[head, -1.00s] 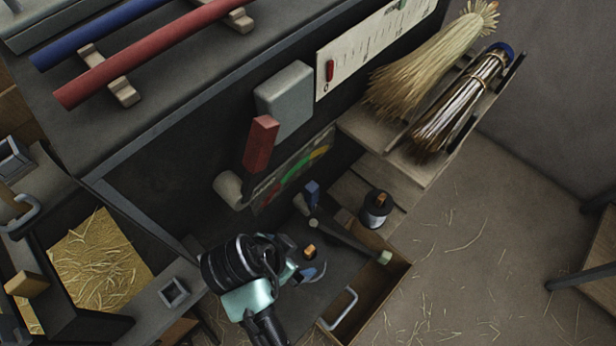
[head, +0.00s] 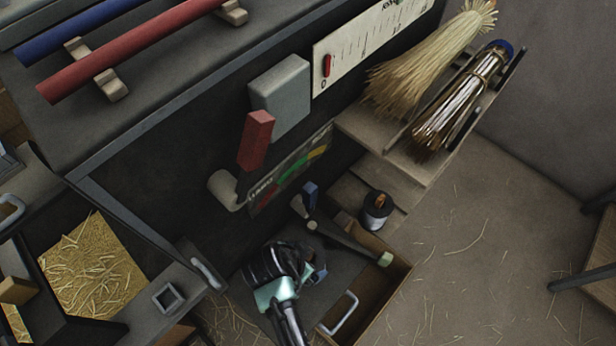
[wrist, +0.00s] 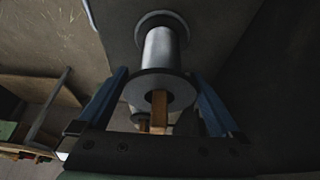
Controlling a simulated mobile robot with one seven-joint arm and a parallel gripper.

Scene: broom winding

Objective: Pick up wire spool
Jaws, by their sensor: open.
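The wire spool (wrist: 160,55) shows in the wrist view, with a shiny grey barrel between two dark flanges. A wooden piece (wrist: 159,108) sticks out from the middle of its near flange. My gripper (wrist: 160,78) is open, with one blue finger on each side of the near flange. I cannot tell whether either finger touches the spool. In the head view my gripper (head: 312,262) is over the dark drawer surface at the bottom middle and hides the spool.
The drawer has a metal handle (head: 340,313). A red lever (head: 256,140) juts from the dark panel. Straw-strewn floor (head: 480,250) is open at right.

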